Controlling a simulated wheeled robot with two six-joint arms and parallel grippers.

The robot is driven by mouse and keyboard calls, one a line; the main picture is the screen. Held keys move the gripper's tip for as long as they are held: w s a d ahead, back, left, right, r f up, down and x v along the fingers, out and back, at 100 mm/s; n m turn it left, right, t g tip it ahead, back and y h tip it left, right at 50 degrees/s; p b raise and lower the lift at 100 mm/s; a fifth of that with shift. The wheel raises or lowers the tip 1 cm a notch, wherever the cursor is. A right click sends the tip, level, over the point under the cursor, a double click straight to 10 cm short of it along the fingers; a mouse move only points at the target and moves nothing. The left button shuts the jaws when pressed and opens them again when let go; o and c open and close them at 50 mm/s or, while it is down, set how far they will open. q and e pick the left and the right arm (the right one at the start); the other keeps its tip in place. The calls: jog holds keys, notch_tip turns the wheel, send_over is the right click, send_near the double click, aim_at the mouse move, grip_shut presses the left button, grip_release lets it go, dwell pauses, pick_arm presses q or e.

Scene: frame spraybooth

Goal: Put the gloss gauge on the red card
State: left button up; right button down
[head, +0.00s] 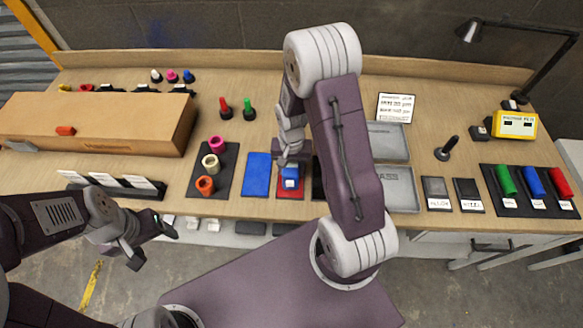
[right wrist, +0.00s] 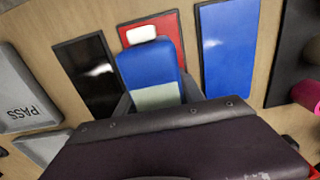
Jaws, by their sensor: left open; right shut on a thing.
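The gloss gauge (head: 289,179), a small blue block with a white end, is held in my right gripper (head: 288,162) over the red card (head: 290,194). In the right wrist view the gauge (right wrist: 148,62) lies between the fingers and covers the middle of the red card (right wrist: 168,24). The card's red shows around the gauge's far end. I cannot tell whether the gauge touches the card. My left gripper (head: 150,243) is open and empty, off the bench's front edge at the left.
A blue card (head: 257,174) lies left of the red card and a black card (right wrist: 90,75) on its other side. Grey trays (head: 396,188), one marked PASS, stand right of my right arm. A rack with coloured rings (head: 212,170) and a long cardboard box (head: 100,122) are at left.

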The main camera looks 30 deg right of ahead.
jog(key=shift+s+f, duration=0.1)
jog(key=shift+f, duration=0.05)
jog(key=c, duration=0.7)
grip_release()
